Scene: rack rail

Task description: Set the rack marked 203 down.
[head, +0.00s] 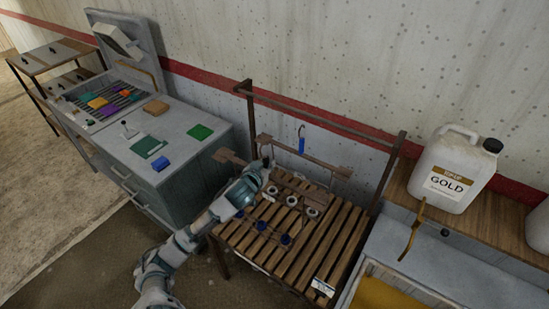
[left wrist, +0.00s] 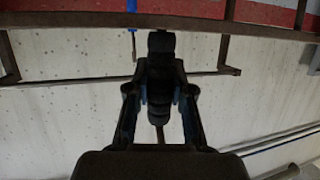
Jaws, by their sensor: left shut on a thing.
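My left gripper (head: 266,166) reaches in from the lower left and is shut over the slatted wooden stand. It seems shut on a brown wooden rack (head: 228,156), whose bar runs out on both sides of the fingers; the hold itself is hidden. I cannot read the mark 203 on it. In the left wrist view the fingers (left wrist: 160,70) meet in the middle, with a thin bar (left wrist: 85,78) behind them. Whether the rack touches the slats (head: 325,240) is unclear. My right gripper is not in view.
A second brown bar (head: 310,158) lies behind, below the metal rail (head: 320,118) with a blue hanging item (head: 301,143). White rings (head: 292,201) and dark blue round pieces (head: 285,240) are at the slats. A grey cabinet (head: 185,125) stands left, a GOLD jug (head: 452,170) right.

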